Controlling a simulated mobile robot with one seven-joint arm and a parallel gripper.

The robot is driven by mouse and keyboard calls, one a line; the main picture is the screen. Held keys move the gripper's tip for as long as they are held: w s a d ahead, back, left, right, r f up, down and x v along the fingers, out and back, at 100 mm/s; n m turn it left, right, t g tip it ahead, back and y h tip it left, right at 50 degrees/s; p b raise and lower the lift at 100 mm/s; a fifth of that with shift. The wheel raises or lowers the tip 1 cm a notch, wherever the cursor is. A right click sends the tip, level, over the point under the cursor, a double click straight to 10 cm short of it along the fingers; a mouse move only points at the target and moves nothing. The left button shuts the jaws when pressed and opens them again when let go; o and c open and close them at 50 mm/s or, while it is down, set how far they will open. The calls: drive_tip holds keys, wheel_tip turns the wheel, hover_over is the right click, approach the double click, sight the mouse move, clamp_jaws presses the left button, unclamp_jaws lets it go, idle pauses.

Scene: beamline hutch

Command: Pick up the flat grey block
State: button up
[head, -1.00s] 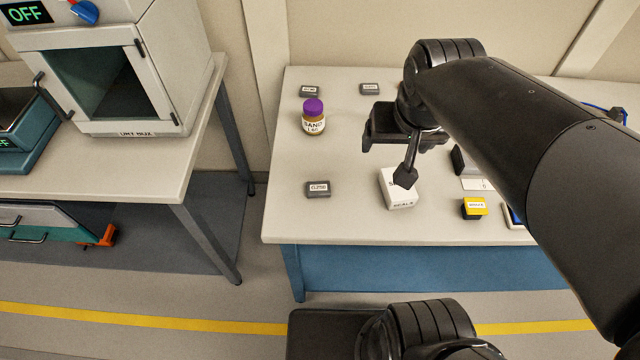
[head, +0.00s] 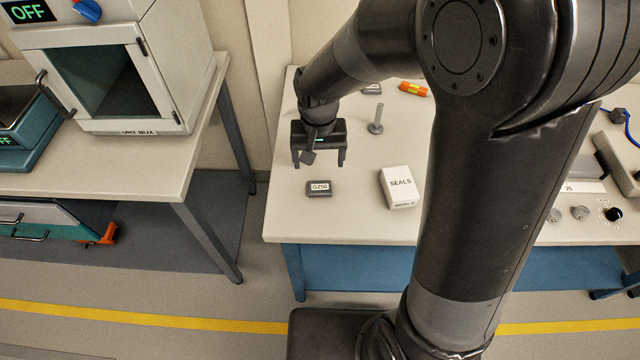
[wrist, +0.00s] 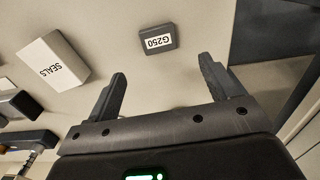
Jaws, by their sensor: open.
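A flat grey block (head: 319,187) with a white G250 label lies on the white table near its front left. It also shows in the wrist view (wrist: 158,39), at the upper middle, beyond my fingertips. My gripper (head: 319,162) is open and empty, with its fingers pointing down above the table, just behind the block. In the wrist view my gripper (wrist: 162,70) has its two fingers spread, and the block sits ahead of the gap between them, apart from both. Another small grey block (head: 372,88) is at the back, partly hidden by my arm.
A white SEALS box (head: 400,188) stands right of the block with clear table between. A metal post (head: 376,118) and an orange-yellow item (head: 413,89) are farther back. The table's left edge is near the block. My arm hides much of the table's middle.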

sight(320, 187)
wheel_tip(320, 187, down, 10)
drive_tip(key=shift+d+f, duration=0.1)
drive_tip(key=shift+d, duration=0.05)
idle(0.5)
drive_tip(key=shift+c, duration=0.2)
drive_tip(key=c, duration=1.1)
